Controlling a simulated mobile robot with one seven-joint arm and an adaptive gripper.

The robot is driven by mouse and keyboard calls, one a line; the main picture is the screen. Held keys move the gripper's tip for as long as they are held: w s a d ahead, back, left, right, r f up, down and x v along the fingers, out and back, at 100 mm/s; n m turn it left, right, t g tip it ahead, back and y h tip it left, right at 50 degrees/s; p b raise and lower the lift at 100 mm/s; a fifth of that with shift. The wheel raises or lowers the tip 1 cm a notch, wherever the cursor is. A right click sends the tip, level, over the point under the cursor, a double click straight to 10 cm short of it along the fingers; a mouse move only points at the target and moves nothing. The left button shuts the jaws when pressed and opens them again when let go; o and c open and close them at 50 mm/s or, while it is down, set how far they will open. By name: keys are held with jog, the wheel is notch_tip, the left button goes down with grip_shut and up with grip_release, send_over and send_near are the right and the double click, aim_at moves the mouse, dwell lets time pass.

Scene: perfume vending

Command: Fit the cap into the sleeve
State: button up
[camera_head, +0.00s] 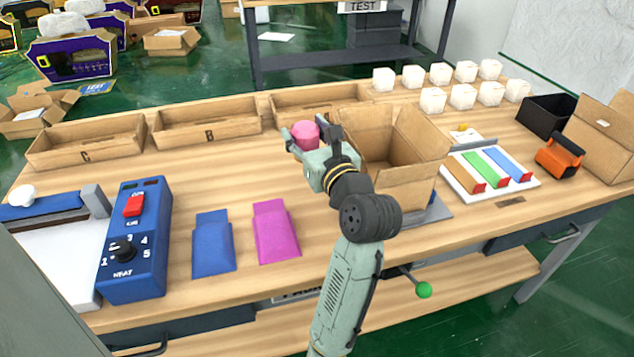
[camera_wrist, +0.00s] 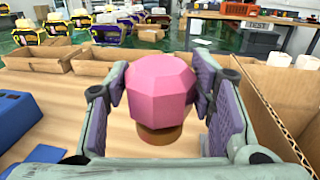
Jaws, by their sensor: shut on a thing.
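A pink faceted cap (camera_head: 304,135) is between the fingers of my gripper (camera_head: 309,142), above the table left of the open carton. In the wrist view the cap (camera_wrist: 162,90) fills the gap between the two purple finger pads, and my gripper (camera_wrist: 163,95) is shut on it. A brown-gold round part (camera_wrist: 160,135) shows under the cap; whether they are joined I cannot tell. A blue flat piece (camera_head: 213,243) and a magenta flat piece (camera_head: 276,232), both sleeve-like in shape, lie on the table front, apart from my gripper. Which is the sleeve is unclear.
An open carton (camera_head: 420,185) stands right beside my arm. Cardboard trays (camera_head: 85,142) line the back edge. A blue control box (camera_head: 137,240) is at the left, an orange tool (camera_head: 560,157) at the right. White boxes (camera_head: 432,101) stand behind. The table's middle left is clear.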

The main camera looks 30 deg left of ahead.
notch_tip(320, 180, down, 13)
jog(key=shift+r, duration=0.1)
dwell(0.3)
jog(key=shift+f, duration=0.2)
jog(key=o, duration=0.9)
jog(key=shift+r, duration=0.15)
jog(key=b+v, duration=0.3)
jog(key=v, duration=0.6)
jog(key=shift+d+f, duration=0.2)
jog(key=shift+d, duration=0.1)
jog(key=shift+s+d+r+p, duration=0.2)
jog(key=shift+r+p, duration=0.2)
jog(key=shift+p, duration=0.7)
jog(key=shift+p+v, duration=0.8)
jog(key=shift+v, duration=0.1)
